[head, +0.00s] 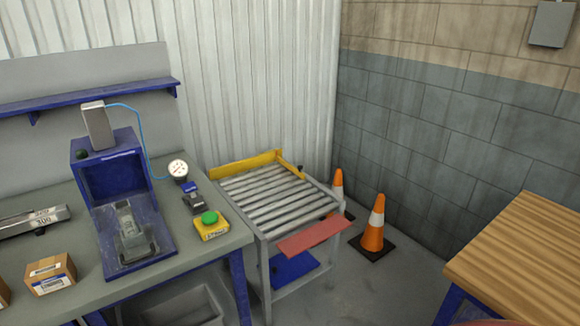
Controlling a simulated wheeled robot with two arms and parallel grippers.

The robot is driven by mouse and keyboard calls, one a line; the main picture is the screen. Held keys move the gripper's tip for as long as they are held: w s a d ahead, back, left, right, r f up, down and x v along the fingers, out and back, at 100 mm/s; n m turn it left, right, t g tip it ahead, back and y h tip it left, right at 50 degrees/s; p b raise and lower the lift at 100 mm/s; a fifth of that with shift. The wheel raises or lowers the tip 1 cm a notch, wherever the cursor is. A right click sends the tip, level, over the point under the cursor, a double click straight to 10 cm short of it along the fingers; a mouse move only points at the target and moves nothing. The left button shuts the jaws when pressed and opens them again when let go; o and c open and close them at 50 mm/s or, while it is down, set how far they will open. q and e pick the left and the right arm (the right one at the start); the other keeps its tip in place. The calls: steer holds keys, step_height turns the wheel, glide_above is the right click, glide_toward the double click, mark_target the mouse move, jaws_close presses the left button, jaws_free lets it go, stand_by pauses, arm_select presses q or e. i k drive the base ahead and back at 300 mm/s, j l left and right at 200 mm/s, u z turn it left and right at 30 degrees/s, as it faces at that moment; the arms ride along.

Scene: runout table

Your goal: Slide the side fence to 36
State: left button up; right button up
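The runout table (262,238) is a grey-framed roller table in the middle of the head view, against the corrugated wall. A long yellow bar (238,165) runs along its back edge. A shorter yellow bar (290,166) meets it near the back right corner and points towards the front right. I cannot tell which bar is the side fence. No scale numbers can be read on the table from here. A flat red plate (315,235) sticks out at the table's front edge. Neither of my grippers is in view.
A grey workbench (220,244) on the left carries a blue press (107,165), a dial gauge (178,168), a yellow box with a green button (212,226) and a carton (50,273). Orange cones (373,238) stand right of the runout table. A wooden-topped table (525,260) is at right.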

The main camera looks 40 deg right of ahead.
mark_target(298, 172)
steer(key=i+l+z, duration=0.1)
steer(key=i+l, duration=0.2)
steer(key=l, duration=0.25)
steer(key=i+l, duration=0.3)
steer(key=l, duration=0.25)
steer(key=i+l+z, duration=0.15)
steer(key=i+l, duration=0.15)
steer(key=l, duration=0.25)
steer(key=i+l+z, duration=0.1)
steer(key=i+l, duration=0.25)
steer(key=l, duration=0.15)
steer(key=i+l, duration=0.3)
steer(key=i, duration=0.1)
